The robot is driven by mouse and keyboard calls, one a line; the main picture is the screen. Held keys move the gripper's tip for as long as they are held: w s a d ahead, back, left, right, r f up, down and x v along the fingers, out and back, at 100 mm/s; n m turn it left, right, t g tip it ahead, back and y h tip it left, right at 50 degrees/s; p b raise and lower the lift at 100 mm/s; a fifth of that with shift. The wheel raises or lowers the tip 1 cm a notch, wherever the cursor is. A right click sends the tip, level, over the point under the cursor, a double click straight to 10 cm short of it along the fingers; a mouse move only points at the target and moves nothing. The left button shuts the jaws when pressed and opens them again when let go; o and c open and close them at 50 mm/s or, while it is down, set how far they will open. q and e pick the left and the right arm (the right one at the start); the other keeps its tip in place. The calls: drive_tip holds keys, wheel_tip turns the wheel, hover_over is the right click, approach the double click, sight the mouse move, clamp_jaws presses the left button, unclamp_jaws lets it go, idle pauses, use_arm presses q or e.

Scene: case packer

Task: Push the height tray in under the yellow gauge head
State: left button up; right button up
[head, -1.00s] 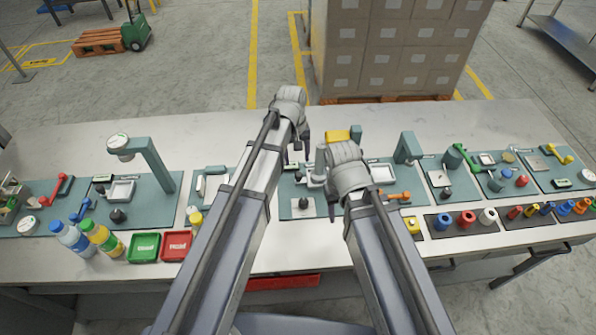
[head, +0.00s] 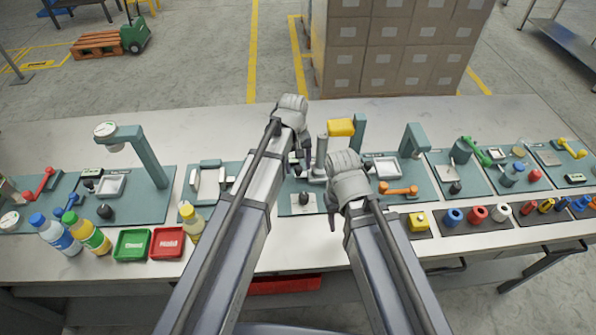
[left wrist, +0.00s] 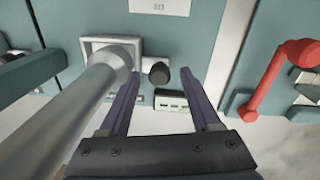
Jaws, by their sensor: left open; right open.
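The yellow gauge head (head: 341,127) sits on a teal column (head: 359,132) at the middle of the bench. A pale tray (head: 318,173), apparently the height tray, lies nearer me beside a grey upright cylinder (head: 321,150), partly hidden by my arms. In the left wrist view a pale square tray (left wrist: 88,44) shows with a grey cylinder (left wrist: 70,112) crossing it and a black knob (left wrist: 158,73) beside it. My left gripper (head: 299,168) is open and empty; its fingers (left wrist: 165,95) point towards the knob, apparently without contact. My right gripper (head: 334,212) is open, over the bench nearer me.
A plate with a black knob (head: 303,199) lies nearer me. Bottles (head: 90,235) and green (head: 132,245) and red (head: 167,242) bins stand front left. The bench's back strip is clear.

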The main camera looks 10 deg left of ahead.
use_arm(q)
drive_tip(key=shift+f, duration=0.15)
drive_tip(key=shift+c, duration=0.2)
clamp_jaws()
idle(1.2)
